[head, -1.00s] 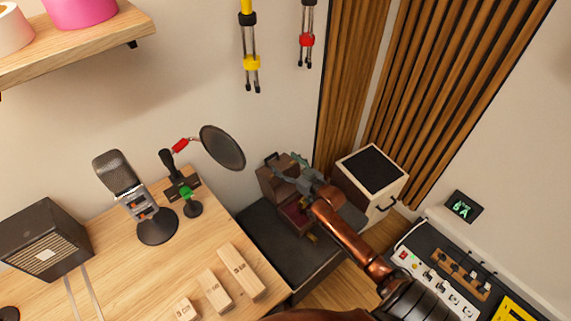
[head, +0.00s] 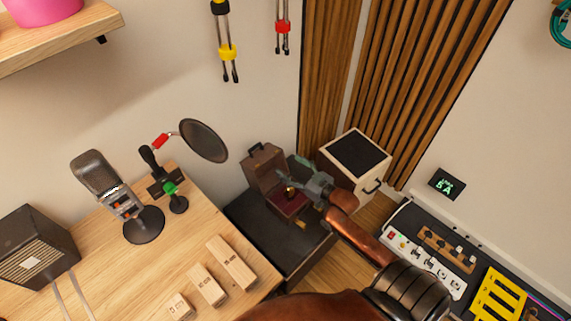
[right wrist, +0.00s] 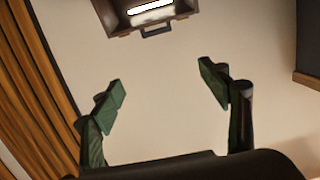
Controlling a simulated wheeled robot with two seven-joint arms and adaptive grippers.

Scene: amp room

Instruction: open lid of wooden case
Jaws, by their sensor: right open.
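The wooden case (head: 291,209) sits on a dark surface beside the desk in the head view. Its brown lid (head: 263,166) stands raised at the back, with a handle on its top edge, and a reddish interior shows below. A small brass-coloured part shows inside the case. My right gripper (head: 294,172) is open and empty, just right of the lid, and covers part of the case's right side. In the right wrist view, the lid with its handle (right wrist: 156,31) shows at the top edge, beyond the open fingers (right wrist: 163,82). My left gripper is out of view.
A white box with a black top (head: 357,155) stands close to the right of my gripper. The desk (head: 110,270) at the left holds a microphone (head: 97,175), a pop filter (head: 203,141) and wooden blocks (head: 231,262). Wooden slats (head: 400,90) line the corner.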

